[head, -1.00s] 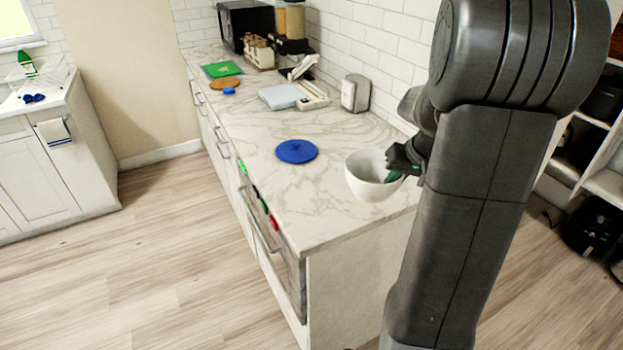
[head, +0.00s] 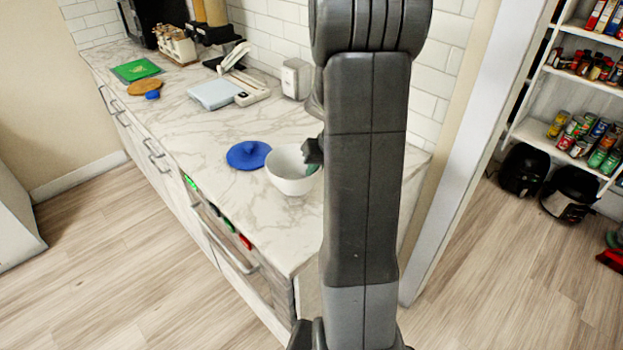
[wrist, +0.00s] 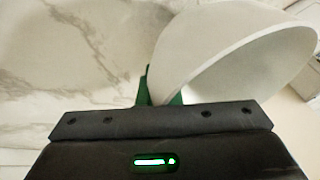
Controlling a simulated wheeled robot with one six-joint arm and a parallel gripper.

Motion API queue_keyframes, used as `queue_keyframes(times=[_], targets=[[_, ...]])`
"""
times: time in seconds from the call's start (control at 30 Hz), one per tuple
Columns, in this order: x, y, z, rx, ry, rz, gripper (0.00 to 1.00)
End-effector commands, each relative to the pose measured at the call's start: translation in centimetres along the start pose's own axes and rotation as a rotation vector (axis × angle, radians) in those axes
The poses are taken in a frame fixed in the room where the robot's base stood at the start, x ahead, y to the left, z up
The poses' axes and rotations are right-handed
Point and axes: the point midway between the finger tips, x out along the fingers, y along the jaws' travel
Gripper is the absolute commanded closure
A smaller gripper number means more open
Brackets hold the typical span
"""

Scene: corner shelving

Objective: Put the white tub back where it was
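The white tub (head: 286,178) is a round, open, bowl-shaped vessel in front of my dark arm in the head view. My gripper (head: 313,166) is at its right rim, with a green fingertip inside. In the wrist view the tub (wrist: 225,50) fills the upper right, tilted in the picture. The green fingertips of my gripper (wrist: 160,92) meet its wall, so it looks shut on the tub. The tub is over the marble counter; I cannot tell whether its base touches. My arm hides part of the counter's right end.
A blue lid-like disc (head: 249,155) lies just left of the tub on the counter (head: 205,140). A scale (head: 215,94), a grey dispenser (head: 296,78) and a green board (head: 137,69) stand further back. A shelf of cans and jars (head: 545,85) is at the right, beyond a white door frame (head: 475,140).

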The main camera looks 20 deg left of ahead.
Motion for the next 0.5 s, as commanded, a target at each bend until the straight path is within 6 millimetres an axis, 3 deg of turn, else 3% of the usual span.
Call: queue_keyframes(times=[0.3, 0.5], targets=[[3.1, 1.0, 1.2, 0.002, -0.002, 0.0, 1.0], [3.3, 1.1, 1.2, 0.0, 0.001, 0.001, 1.0]])
